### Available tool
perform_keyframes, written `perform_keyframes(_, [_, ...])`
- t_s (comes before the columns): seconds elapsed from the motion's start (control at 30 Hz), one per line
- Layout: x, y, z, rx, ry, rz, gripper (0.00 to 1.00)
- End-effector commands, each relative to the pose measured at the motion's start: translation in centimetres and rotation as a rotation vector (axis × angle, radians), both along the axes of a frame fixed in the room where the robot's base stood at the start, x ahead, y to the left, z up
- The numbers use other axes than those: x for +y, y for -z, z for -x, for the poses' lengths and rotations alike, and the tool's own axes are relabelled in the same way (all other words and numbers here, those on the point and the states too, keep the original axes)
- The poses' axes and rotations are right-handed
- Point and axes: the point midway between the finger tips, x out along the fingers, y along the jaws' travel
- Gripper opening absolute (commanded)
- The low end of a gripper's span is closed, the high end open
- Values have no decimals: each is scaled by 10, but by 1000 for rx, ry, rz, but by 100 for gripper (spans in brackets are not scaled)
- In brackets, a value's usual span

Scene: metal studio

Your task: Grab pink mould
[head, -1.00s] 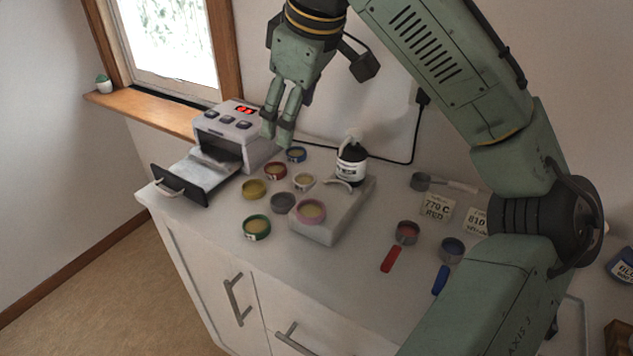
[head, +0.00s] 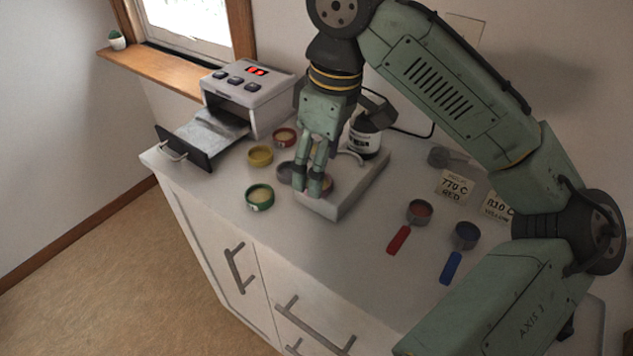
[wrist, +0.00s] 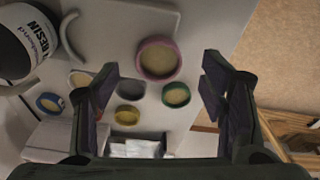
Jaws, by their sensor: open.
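The pink mould (wrist: 158,58) is a round pink ring with a pale yellowish fill. It sits on the pale raised block (head: 350,198) on the counter. In the head view my gripper (head: 313,190) points down at the front of this block and hides most of the mould. In the wrist view my gripper (wrist: 158,82) is open, its fingers spread left and right. The pink mould shows between and a little beyond the fingertips. I cannot tell whether any finger touches it.
Close by are a green mould (head: 259,198), a yellow mould (head: 260,156), a red mould (head: 284,137) and a grey one (wrist: 105,80). A resin bottle (head: 364,141) stands behind. A small oven (head: 247,97) with an open drawer is left; red (head: 419,210) and blue (head: 465,236) scoops lie right.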

Motion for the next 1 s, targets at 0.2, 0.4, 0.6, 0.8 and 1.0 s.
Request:
perform_keyframes(0.2, [3,26,-2,0,1,1,65])
perform_keyframes(0.4, [4,29,-3,-1,0,0,65])
perform_keyframes(0.6, [4,29,-3,-1,0,0,56])
perform_keyframes(0.8, [4,29,-3,-1,1,0,43])
perform_keyframes(1.0, [4,29,-3,-1,1,0,30])
